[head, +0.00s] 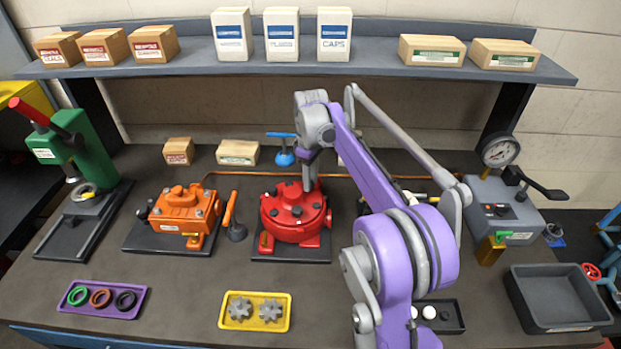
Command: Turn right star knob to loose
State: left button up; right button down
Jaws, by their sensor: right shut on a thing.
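The red round motor (285,232) stands on a dark base plate in the middle of the bench, with dark round parts on its top. My right gripper (308,184) reaches down from my purple arm to the back right of the motor's top. Its fingers are shut on what seems to be the right star knob. They cover the knob, so its shape and turn cannot be made out. My left gripper is not in view.
An orange motor (184,212) with an orange lever (230,210) stands left of the red one. A blue knob-like part (284,152) stands behind. A yellow tray (224,316) lies in front. A grey gauge unit (505,215) and an empty bin (553,326) are at right.

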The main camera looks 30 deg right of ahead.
jog(key=n, duration=0.4)
jog(key=shift+f+n, duration=0.1)
jog(key=shift+n, duration=0.3)
jog(key=n, duration=0.4)
jog(key=shift+w, duration=0.1)
jog(key=n, duration=0.5)
jog(key=shift+w, duration=0.1)
jog(key=shift+n, duration=1.8)
jog(key=c, duration=0.6)
grip_release()
jog(key=shift+w, duration=0.1)
jog(key=shift+p, duration=0.3)
